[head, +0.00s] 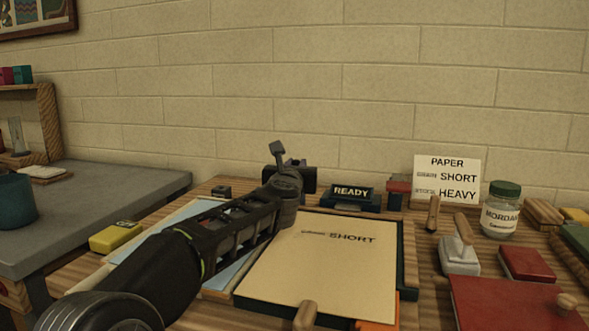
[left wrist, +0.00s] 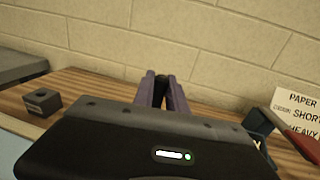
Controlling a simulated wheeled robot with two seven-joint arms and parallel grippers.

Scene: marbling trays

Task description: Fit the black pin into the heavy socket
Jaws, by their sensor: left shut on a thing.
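My left gripper (head: 291,178) reaches over the back of the wooden table, left of the READY sign, with its fingers pointing away toward the wall. In the left wrist view its two purple-grey fingers (left wrist: 163,92) are closed on a small black piece (left wrist: 161,79), which looks like the black pin. Most of the piece is hidden between the fingers. A small dark block (head: 220,191) stands on the table left of the gripper and also shows in the left wrist view (left wrist: 42,102). I cannot tell whether it is the heavy socket. My right gripper is in neither view.
The READY sign (head: 352,197) and a red-topped dark stand (head: 398,187) are right of the gripper. A tray sheet marked SHORT (head: 320,265) lies in front. A PAPER card (head: 447,180) and mordant jar (head: 501,212) stand right. A yellow block (head: 116,236) lies left.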

